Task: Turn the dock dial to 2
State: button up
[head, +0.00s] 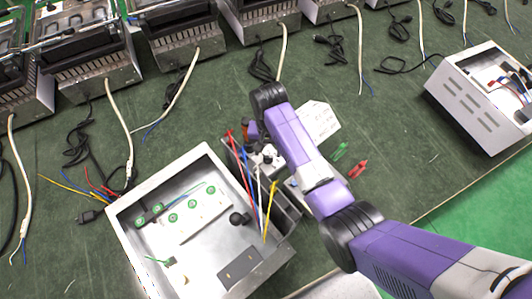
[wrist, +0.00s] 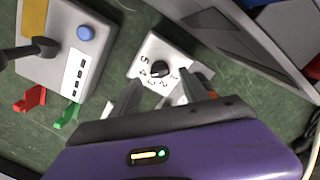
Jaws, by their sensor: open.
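The dock dial (wrist: 160,68) is a black round knob on a small white plate (wrist: 150,50) in the wrist view. The numbers 1 to 5 are printed around it. I cannot tell which number the knob points at. My gripper (wrist: 163,88) is open, with one finger on each side at the plate's near edge. The knob lies just beyond the fingertips, and nothing is visibly held. In the head view my own arm hides most of the dial area, and my fingertips cannot be made out there.
A grey box with a blue button (wrist: 86,33) is at the upper left, with red (wrist: 30,98) and green (wrist: 66,116) clips near it. In the head view an open metal case (head: 127,240) stands left of my arm. Several appliances with cables line the back.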

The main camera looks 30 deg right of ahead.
aim_at(268, 157)
jog(key=shift+f, duration=1.75)
grip_shut()
